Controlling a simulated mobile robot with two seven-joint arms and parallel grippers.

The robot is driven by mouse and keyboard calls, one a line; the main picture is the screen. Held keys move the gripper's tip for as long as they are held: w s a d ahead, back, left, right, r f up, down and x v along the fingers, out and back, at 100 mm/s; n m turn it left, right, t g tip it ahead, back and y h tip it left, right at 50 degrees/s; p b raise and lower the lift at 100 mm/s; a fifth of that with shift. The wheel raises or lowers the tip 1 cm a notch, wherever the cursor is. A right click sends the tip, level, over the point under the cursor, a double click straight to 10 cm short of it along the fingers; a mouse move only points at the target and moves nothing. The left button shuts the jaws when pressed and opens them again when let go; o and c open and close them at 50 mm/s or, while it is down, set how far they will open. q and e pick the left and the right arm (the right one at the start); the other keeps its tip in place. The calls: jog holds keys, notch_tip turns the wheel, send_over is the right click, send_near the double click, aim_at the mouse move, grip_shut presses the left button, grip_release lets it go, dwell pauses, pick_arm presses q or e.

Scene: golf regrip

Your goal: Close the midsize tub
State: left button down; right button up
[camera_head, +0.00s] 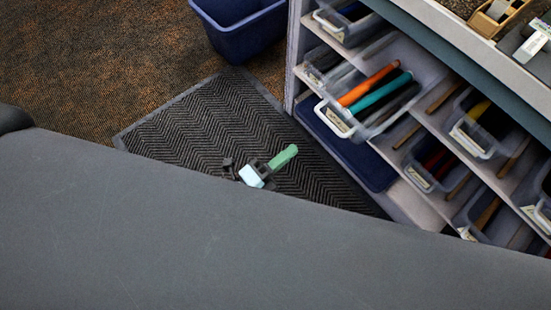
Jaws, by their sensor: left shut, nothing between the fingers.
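A clear tub (378,122) with orange, teal and dark grips in it sticks out of the shelf unit, pulled open; I take it as the midsize tub. It has a white label on its front. My left gripper (289,152) is low over the dark mat, left of the tub and apart from it. Its green fingers are shut with nothing between them, pointing up and right toward the shelf unit. My right gripper is not in view.
Several other tubs sit in the shelf unit, such as a top one (337,31) and smaller ones (474,144) at right. A dark blue lid or tray (372,170) lies below the open tub. A blue bin (240,38) stands behind the ribbed mat (195,120).

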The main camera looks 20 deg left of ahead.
pick_arm(q)
jog(key=x, duration=0.8)
jog(key=shift+w+d+p, duration=0.2)
jog(key=shift+p, duration=0.1)
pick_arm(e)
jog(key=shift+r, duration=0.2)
pick_arm(q)
jog(key=shift+r, duration=0.1)
